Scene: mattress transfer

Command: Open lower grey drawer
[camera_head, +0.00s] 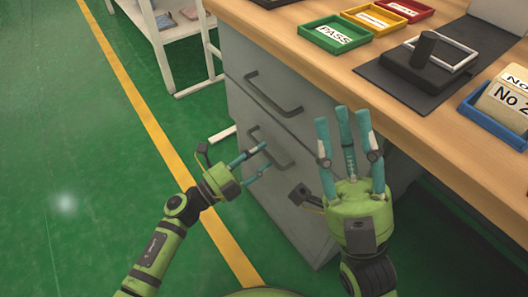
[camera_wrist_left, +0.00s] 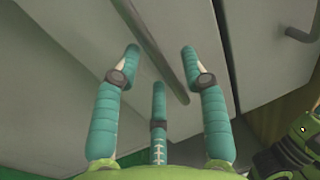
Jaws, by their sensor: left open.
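The grey drawer cabinet (camera_head: 288,185) stands under the wooden table. Its upper drawer has a dark bar handle (camera_head: 274,98), and the lower grey drawer has a similar handle (camera_head: 283,152). Both drawer fronts look flush with the cabinet. My left gripper (camera_head: 258,160) is open at the lower handle. In the left wrist view, the handle bar (camera_wrist_left: 160,45) runs between the spread fingertips of my left gripper (camera_wrist_left: 160,52); contact cannot be told. My right gripper (camera_head: 343,115) is open and empty, fingers pointing up, in front of the cabinet's right part.
The wooden tabletop (camera_head: 285,40) holds a green tray (camera_head: 335,35), a yellow tray (camera_head: 374,17), a red tray (camera_head: 405,9), a black mat with a dark device (camera_head: 425,65) and a blue box (camera_head: 495,115). A white shelf (camera_head: 165,50) stands behind. Green floor is free at left.

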